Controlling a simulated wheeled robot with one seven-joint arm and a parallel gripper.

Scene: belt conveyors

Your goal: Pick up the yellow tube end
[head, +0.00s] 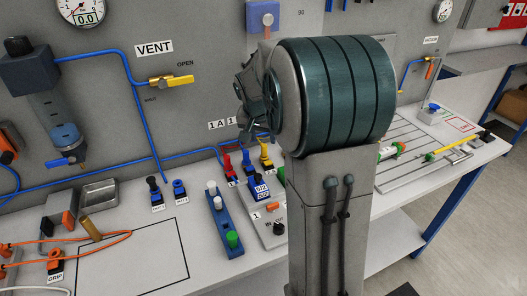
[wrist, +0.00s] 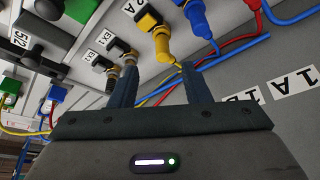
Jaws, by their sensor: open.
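The yellow tube end (wrist: 163,45) is a bright yellow plug seated at a black-and-yellow fitting on the panel in the wrist view. A thin yellow tube runs from it toward my right finger. In the picture the yellow tube end lies just beyond the gap between the fingertips; the exact distance is unclear. In the head view my arm hides most of the gripper.
Close by in the wrist view are a blue tube end (wrist: 197,20) and a red one (wrist: 254,4), with blue and red tubes crossing. Grey-black fittings (wrist: 115,50) sit beside the left finger. The grey wall panel (head: 205,50) rises behind the bench.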

